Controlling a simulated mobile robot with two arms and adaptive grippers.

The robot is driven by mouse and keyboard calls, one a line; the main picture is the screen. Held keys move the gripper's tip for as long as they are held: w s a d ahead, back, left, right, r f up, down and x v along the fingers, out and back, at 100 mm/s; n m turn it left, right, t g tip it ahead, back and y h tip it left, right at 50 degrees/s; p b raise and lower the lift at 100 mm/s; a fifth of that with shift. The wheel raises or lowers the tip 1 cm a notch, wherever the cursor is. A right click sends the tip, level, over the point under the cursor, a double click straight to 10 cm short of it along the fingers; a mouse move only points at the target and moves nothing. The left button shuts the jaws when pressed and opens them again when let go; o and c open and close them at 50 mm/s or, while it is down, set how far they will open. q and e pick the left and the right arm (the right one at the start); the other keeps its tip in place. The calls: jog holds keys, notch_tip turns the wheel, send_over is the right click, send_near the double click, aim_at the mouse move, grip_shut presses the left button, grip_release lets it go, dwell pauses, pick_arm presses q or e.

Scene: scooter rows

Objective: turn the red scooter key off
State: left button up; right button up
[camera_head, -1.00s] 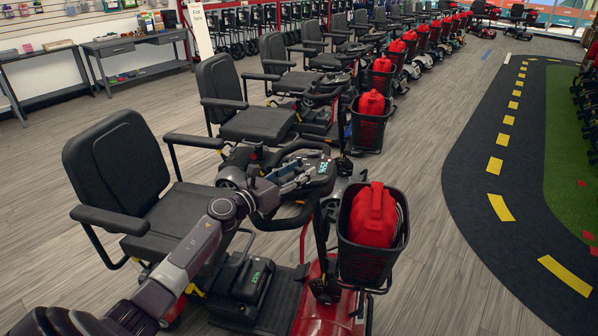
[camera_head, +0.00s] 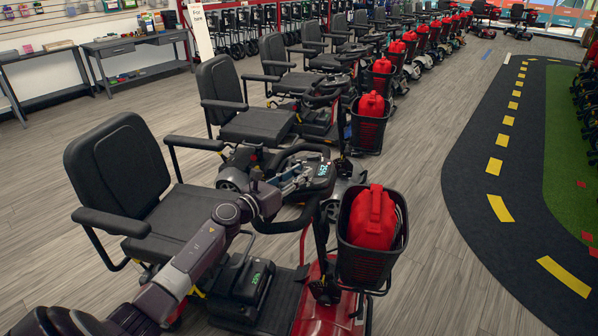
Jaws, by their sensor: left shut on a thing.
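The red scooter (camera_head: 322,300) stands nearest, with a black seat, a black handlebar (camera_head: 268,222) and a front basket. Its console (camera_head: 322,172) shows a lit display. My left arm comes in from the lower left and reaches across the seat side to the handlebar. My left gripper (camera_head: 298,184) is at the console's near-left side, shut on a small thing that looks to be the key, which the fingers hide. My right gripper is not in view.
The black basket (camera_head: 362,258) holds a red container (camera_head: 373,218). A row of similar scooters (camera_head: 258,115) stretches away behind. Grey tables (camera_head: 135,45) stand by the back left wall. A dark path with yellow dashes (camera_head: 500,208) and open floor lie to the right.

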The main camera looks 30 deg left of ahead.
pick_arm(q)
jog(key=n+y+p, duration=0.2)
jog(key=y+p, duration=0.1)
jog(key=n+g+y+p, duration=0.1)
jog(key=n+y+p, duration=0.1)
jog(key=p, duration=0.2)
jog(key=n+g+y+p, duration=0.1)
jog(key=n+y+p, duration=0.1)
jog(key=y+p, duration=0.1)
jog(key=shift+d+r+y+p, duration=0.2)
jog(key=shift+r+y+p, duration=0.1)
jog(key=shift+p, duration=0.35)
jog(key=shift+n+g+y+p, duration=0.3)
jog(key=shift+n+g+y, duration=0.15)
jog(key=shift+y, duration=0.25)
jog(key=shift+f+n+g+y, duration=0.25)
jog(key=shift+n+g+y, duration=0.2)
jog(key=shift+n+y, duration=0.35)
jog(key=shift+f+n+g+y, duration=0.1)
jog(key=shift+n+g+y, duration=0.75)
jog(key=shift+g+y, duration=0.2)
jog(key=shift+a+n+g+y+b, duration=0.1)
jog(key=shift+n+g+y+b, duration=0.25)
jog(key=shift+n+g+y, duration=0.15)
jog(key=shift+g, duration=0.25)
